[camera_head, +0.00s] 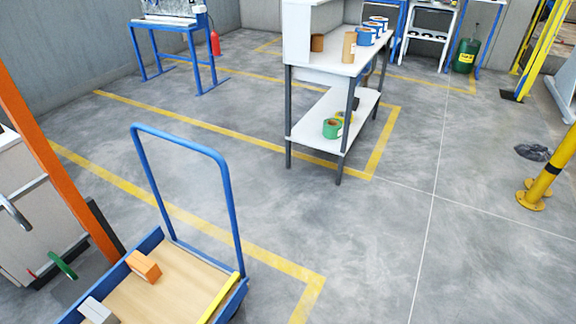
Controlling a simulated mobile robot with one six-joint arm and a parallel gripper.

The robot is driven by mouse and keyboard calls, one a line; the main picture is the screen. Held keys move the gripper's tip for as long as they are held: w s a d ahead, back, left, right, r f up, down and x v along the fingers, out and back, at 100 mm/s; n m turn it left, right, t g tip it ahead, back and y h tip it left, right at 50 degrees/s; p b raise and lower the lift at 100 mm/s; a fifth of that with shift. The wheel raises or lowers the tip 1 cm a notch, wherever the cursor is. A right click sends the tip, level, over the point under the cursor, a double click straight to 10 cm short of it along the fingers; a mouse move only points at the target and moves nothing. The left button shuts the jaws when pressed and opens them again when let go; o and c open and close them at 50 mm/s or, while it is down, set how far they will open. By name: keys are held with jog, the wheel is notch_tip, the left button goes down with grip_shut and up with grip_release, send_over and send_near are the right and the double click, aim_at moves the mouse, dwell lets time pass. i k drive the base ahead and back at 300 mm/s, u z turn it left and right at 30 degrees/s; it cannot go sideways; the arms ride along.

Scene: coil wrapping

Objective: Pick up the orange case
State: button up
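A small orange box (144,266), the only thing here that looks like the orange case, lies on the wooden deck of a blue-framed cart (185,278) at the lower left. It sits near the deck's far left edge, and nothing touches it from above. My gripper is not in view.
The cart's blue handle (230,195) rises behind the deck. A grey block (97,311) and a yellow bar (222,297) are also on the cart. An orange post (58,165) stands left. A white shelf table (345,62) with rolls stands behind; the floor at right is mostly clear.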

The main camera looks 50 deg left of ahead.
aim_at(142, 265)
jog(key=i, duration=1.2)
jog(key=u, duration=3.75)
jog(key=i, duration=1.7)
